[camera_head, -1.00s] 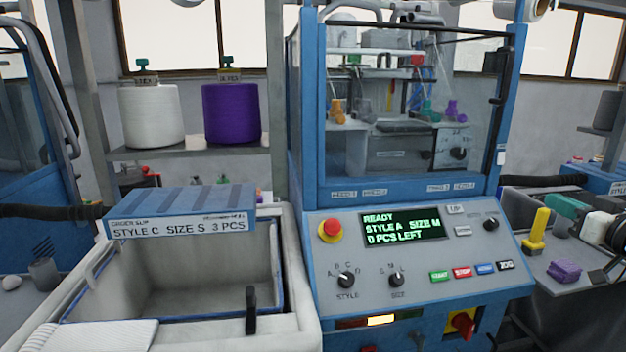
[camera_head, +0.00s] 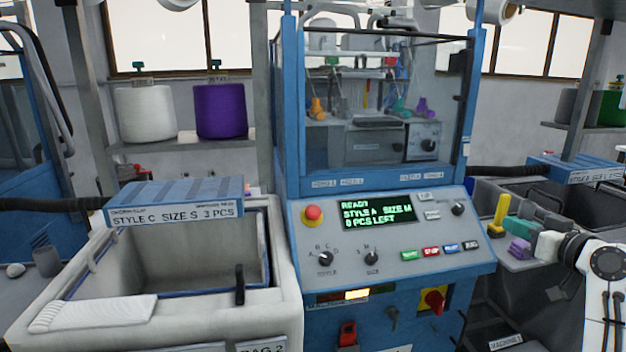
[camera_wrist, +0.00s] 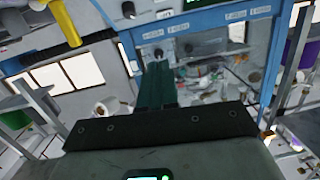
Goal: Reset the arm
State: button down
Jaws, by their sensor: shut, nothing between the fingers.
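My gripper (camera_head: 508,225) is at the right of the head view, beside the machine's control panel (camera_head: 385,235). Its green fingers point left and are shut and empty. In the wrist view the green fingers (camera_wrist: 156,85) lie together in the middle, with nothing between them. My white arm comes in from the right edge of the head view. The panel display (camera_head: 380,213) reads READY, STYLE A, SIZE M and a pieces-left line.
A yellow object (camera_head: 498,215) and a purple object (camera_head: 520,248) are close to the fingers. A tub (camera_head: 285,290) under a blue order slip (camera_head: 175,200) stands left, with a white folded knit (camera_head: 95,313) on its rim. White (camera_head: 146,112) and purple (camera_head: 220,110) cones sit behind.

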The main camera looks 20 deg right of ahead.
jog(key=s+a+f+g+y+p, duration=0.15)
jog(key=a+f+g, duration=0.25)
jog(key=a+f, duration=0.8)
jog(key=s+a+f+g+y, duration=0.2)
jog(key=s+a+f+g, duration=0.15)
jog(key=a+f, duration=0.9)
jog(key=s+a+f+n+g, duration=0.1)
jog(key=s+a+f+g, duration=0.3)
jog(key=s, duration=0.6)
jog(key=s+a+f+n+g+h+p, duration=0.1)
jog(key=s+a+f+g, duration=0.3)
jog(key=s, duration=0.7)
jog(key=shift+a+f, duration=0.6)
jog(key=shift+a, duration=0.5)
